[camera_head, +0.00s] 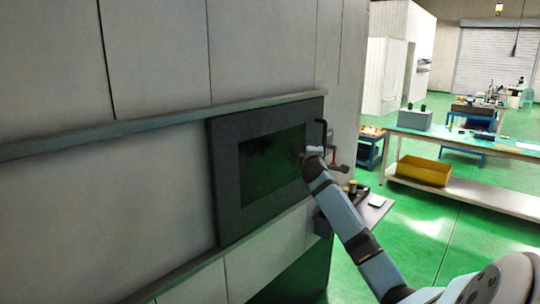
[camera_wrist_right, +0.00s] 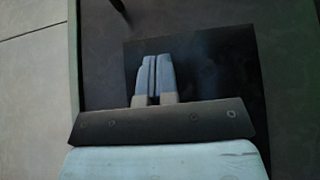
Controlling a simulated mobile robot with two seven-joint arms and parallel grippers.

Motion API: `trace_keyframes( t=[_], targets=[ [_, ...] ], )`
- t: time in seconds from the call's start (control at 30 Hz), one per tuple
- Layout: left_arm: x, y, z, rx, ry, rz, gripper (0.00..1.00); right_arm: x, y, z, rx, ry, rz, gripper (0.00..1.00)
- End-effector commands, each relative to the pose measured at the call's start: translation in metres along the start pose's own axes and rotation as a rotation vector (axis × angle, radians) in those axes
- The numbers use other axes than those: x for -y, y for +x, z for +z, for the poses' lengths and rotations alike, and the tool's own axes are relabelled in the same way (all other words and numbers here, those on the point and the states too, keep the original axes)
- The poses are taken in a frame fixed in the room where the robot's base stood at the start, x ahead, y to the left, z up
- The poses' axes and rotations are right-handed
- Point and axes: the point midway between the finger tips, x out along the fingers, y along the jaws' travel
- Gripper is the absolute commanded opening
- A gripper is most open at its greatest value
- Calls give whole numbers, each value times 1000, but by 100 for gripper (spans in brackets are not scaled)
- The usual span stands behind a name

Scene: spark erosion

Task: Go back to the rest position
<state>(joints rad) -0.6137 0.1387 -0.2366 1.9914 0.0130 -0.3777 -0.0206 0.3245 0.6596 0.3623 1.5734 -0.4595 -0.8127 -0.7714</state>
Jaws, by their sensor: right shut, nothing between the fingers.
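My right arm comes in from the lower right in the head view. Its gripper (camera_head: 313,160) is at the right edge of a dark framed door (camera_head: 227,180) on a large grey machine, in front of the window (camera_head: 270,165). In the right wrist view the two fingers of the right gripper (camera_wrist_right: 152,60) lie together, shut and empty, against the dark window (camera_wrist_right: 215,75). I cannot tell whether they touch it. A dark handle (camera_head: 321,130) is just above the gripper. My left gripper is not in view.
Rails (camera_head: 150,128) run along the machine wall above and below the door. A small shelf (camera_head: 372,210) with items is right of the arm. Further right are a workbench (camera_head: 470,145) with a yellow bin (camera_head: 424,170) below, and open green floor (camera_head: 420,240).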

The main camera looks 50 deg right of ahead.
Motion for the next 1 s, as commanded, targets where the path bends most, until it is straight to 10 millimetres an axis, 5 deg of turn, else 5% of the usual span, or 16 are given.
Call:
trace_keyframes(
  t=[0.27,0.37,0.47,0.77,1.0],
  targets=[
    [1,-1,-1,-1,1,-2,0,7,-4,-5,-13,1,-7,0],
    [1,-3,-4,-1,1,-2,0,31,-18,-22,-62,12,-34,0],
    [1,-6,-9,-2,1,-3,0,77,-46,-52,-151,40,-90,0],
    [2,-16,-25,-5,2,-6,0,234,-198,-123,-431,221,-376,0],
    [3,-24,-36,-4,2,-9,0,325,-358,-141,-565,440,-680,0]
  ],
)
